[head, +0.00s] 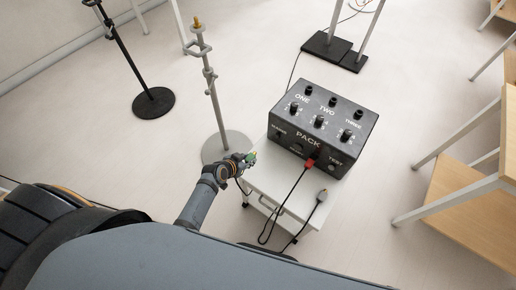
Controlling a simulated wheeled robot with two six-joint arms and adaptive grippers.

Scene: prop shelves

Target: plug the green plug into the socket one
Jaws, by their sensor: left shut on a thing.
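My left gripper (245,161) reaches in from the lower left and is shut on the green plug (251,156). Only a small green part of the plug shows at the fingertips. They are above the left edge of a small white cabinet, to the left of the black pack box (286,143) and apart from it. Socket one (308,90) is a dark round hole at the back left of the box's top, beside the label ONE, and looks empty. My right gripper is not in view.
A red plug (311,162) sits in the box's front, its cable hanging down. A grey plug (322,195) lies on the white cabinet (268,182). A stand with a round grey base (213,147) is just behind my gripper. Wooden shelves (470,200) are at right.

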